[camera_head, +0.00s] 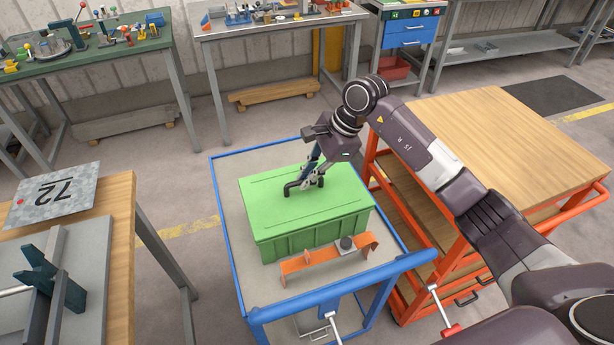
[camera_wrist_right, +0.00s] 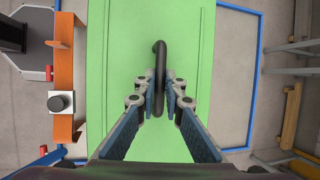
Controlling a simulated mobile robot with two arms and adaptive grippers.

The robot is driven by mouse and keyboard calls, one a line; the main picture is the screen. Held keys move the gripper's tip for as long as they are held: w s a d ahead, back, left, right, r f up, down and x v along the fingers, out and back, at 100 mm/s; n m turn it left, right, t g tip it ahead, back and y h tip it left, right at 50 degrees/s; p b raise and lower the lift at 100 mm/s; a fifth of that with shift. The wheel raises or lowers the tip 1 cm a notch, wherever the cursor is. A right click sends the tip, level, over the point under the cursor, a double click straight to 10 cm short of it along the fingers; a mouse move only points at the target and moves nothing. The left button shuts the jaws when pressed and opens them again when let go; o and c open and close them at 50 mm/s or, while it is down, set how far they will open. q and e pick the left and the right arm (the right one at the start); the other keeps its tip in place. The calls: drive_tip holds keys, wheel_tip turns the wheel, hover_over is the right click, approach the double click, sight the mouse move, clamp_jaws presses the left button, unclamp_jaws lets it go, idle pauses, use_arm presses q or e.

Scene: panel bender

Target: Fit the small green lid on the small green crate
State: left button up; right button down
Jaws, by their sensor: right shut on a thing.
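The green crate (camera_head: 316,235) stands on a blue-framed trolley. The green lid (camera_head: 275,193) lies over the top of the crate and carries a dark bar handle (camera_head: 302,185). The lid also fills the middle of the right wrist view (camera_wrist_right: 120,60), with the handle (camera_wrist_right: 159,70) running upright there. My right gripper (camera_head: 310,182) is above the lid, its fingers shut on the handle from both sides. Whether the lid sits fully down on every edge of the crate cannot be told. My left gripper is not in view.
An orange bracket (camera_head: 318,260) with a dark knob lies on the trolley (camera_head: 232,190) in front of the crate. An orange cart with a wooden top (camera_head: 500,140) stands close at the right. A wooden table (camera_head: 122,240) with a plate marked 72 is at the left.

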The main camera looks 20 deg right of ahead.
drive_tip(key=shift+f+b, duration=0.25)
drive_tip(key=shift+b, duration=0.2)
idle(0.5)
drive_tip(key=c, duration=2)
unclamp_jaws()
drive_tip(key=shift+o, duration=0.2)
drive_tip(key=v, duration=1.2)
